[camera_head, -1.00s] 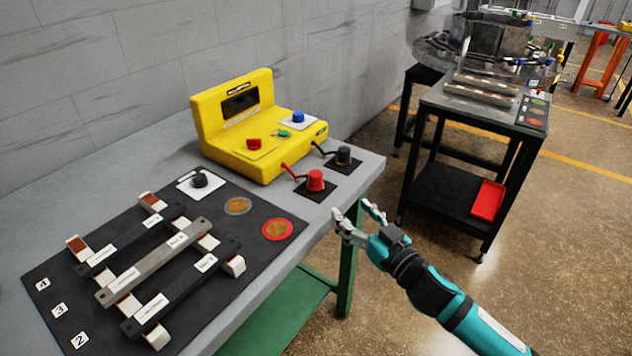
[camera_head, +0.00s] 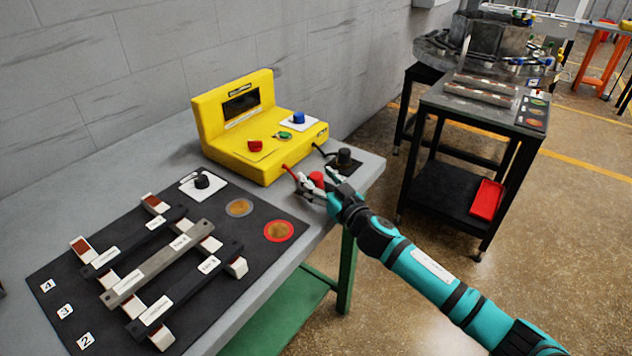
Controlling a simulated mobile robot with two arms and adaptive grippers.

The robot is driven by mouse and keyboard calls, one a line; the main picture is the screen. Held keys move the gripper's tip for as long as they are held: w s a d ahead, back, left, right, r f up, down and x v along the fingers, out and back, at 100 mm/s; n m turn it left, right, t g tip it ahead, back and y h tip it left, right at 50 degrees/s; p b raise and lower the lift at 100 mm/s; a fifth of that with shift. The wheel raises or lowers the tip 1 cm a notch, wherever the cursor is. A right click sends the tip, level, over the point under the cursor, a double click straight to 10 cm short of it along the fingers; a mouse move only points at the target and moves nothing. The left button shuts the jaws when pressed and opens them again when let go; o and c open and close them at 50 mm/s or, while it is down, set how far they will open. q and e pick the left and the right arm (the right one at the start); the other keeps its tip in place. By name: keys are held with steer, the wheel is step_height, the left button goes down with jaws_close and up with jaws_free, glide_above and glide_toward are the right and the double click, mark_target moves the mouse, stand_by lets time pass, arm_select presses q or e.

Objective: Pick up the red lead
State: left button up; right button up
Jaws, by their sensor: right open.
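The red lead (camera_head: 317,179) is a red knob-like plug on the grey table, joined by a short red cable to the yellow meter box (camera_head: 262,150). My right gripper (camera_head: 311,184) is open at the red lead, with its fingers around or just beside it. The gripper partly hides the plug, and I cannot tell whether the fingers touch it. The black lead (camera_head: 344,157) stands on a dark pad just behind and to the right of the gripper. My left gripper is not in view.
A dark mat (camera_head: 202,292) with several bars on white-ended supports lies on the table's left. A grey wall rises behind the table. A black cart (camera_head: 470,130) with a red tray (camera_head: 486,200) stands right.

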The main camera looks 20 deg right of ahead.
steer(key=shift+c, duration=0.4)
jaws_close()
steer(key=shift+r, duration=0.15)
